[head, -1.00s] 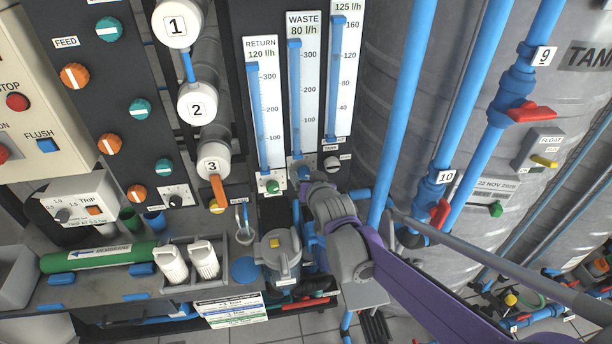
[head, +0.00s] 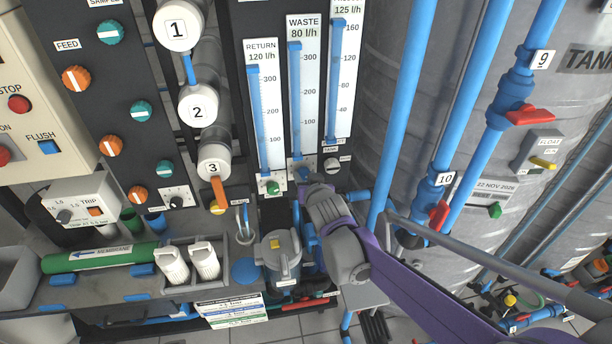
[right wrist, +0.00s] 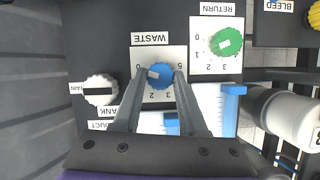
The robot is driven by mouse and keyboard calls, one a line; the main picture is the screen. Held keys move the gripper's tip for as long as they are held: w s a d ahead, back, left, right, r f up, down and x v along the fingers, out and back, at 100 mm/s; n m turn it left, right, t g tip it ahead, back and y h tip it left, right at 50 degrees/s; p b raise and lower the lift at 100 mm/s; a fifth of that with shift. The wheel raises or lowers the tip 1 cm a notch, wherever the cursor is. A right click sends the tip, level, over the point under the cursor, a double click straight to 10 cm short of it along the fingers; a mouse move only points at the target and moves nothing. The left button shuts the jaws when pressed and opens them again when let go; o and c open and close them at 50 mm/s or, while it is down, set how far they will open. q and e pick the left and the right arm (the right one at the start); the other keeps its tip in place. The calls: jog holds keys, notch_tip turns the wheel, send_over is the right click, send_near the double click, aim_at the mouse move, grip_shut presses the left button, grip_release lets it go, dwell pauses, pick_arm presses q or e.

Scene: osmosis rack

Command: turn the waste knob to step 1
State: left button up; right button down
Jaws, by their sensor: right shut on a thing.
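In the right wrist view, seen upside down, the blue waste knob (right wrist: 160,76) sits on a white dial plate under the WASTE label (right wrist: 149,38). My right gripper (right wrist: 158,78) is shut on it, one finger on each side. The 0, 2, 3 and 5 show; the place of the 1 is covered by that finger. In the head view my right gripper (head: 310,184) is at the foot of the WASTE gauge (head: 304,85) and mostly hides the knob. My left gripper is out of view.
The green return knob (right wrist: 226,42) and white tank knob (right wrist: 100,89) flank the waste knob closely. A grey pump-like housing (head: 278,256) stands below the panel. Vertical blue pipes (head: 407,100) run right of my right arm.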

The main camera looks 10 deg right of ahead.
jog(key=n+h+p, duration=0.1)
jog(key=n+p, duration=0.2)
jog(key=shift+a+r+h, duration=0.15)
jog(key=shift+a+h, duration=0.1)
jog(key=shift+h, duration=0.15)
jog(key=shift+n+h+p, duration=0.3)
jog(key=shift+n+h, duration=0.1)
jog(key=shift+n, duration=0.1)
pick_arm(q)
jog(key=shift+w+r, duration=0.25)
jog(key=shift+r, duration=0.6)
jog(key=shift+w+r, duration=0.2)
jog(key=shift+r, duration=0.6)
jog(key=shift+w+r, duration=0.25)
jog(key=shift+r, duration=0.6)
pick_arm(e)
jog(key=shift+n+h, duration=0.5)
jog(key=shift+n, duration=0.2)
jog(key=shift+f, duration=0.2)
jog(key=shift+c, duration=2.2)
grip_release()
pick_arm(q)
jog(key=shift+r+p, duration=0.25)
jog(key=shift+p, duration=0.05)
pick_arm(e)
jog(key=v, duration=1.1)
